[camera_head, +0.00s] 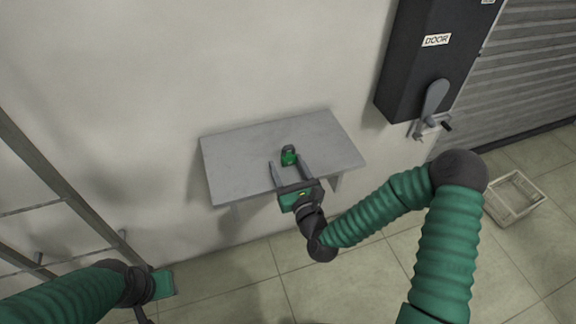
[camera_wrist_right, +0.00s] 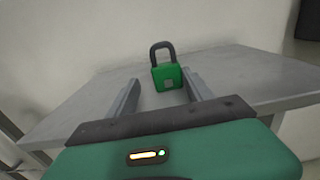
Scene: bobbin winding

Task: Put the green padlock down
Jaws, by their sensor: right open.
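The green padlock (camera_head: 288,157) stands upright on the grey wall shelf (camera_head: 235,160), near its middle. In the right wrist view the padlock (camera_wrist_right: 167,77) shows its dark shackle on top and a small grey patch on its front. My right gripper (camera_head: 290,168) is open, its two fingers pointing at the padlock from the front of the shelf. In the right wrist view the padlock appears between and just beyond the fingertips of the right gripper (camera_wrist_right: 160,88). Whether a finger touches it I cannot tell. My left gripper (camera_head: 160,285) is low at the left, away from the shelf, its fingers unclear.
A dark box labelled DOOR (camera_head: 425,60) with a grey crank handle (camera_head: 433,100) hangs on the wall to the right. A pale crate (camera_head: 514,197) sits on the tiled floor at the right. A metal frame (camera_head: 50,180) stands at the left. The shelf is otherwise bare.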

